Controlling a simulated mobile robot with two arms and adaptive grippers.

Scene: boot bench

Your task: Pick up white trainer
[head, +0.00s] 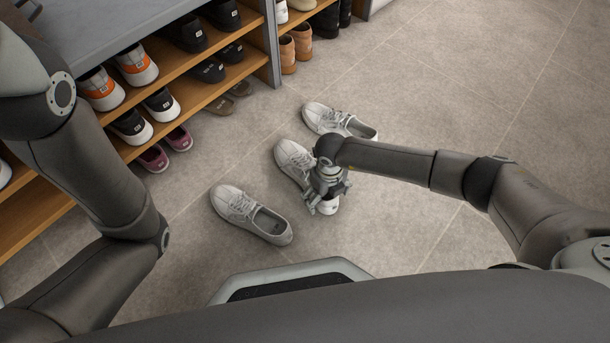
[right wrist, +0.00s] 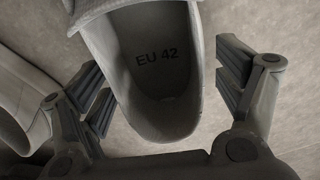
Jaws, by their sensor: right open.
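Three white-grey lace-up trainers lie on the tiled floor in the head view: a middle one (head: 291,158), a nearer left one (head: 240,208) and a farther one (head: 328,119). My right gripper (head: 325,199) is over the heel end of the middle trainer and hides part of it. In the right wrist view the open fingers (right wrist: 165,88) stand on either side of this trainer's heel (right wrist: 165,110), whose insole reads "EU 42". I cannot tell whether the fingers touch it. My left arm shows at the left, but its gripper is out of view.
A wooden shoe rack (head: 190,85) with a grey top holds several pairs at the upper left, including orange-heeled trainers (head: 135,64) and brown boots (head: 296,47). Another light shoe (right wrist: 22,95) lies close by the left finger in the right wrist view. The floor at the upper right is clear.

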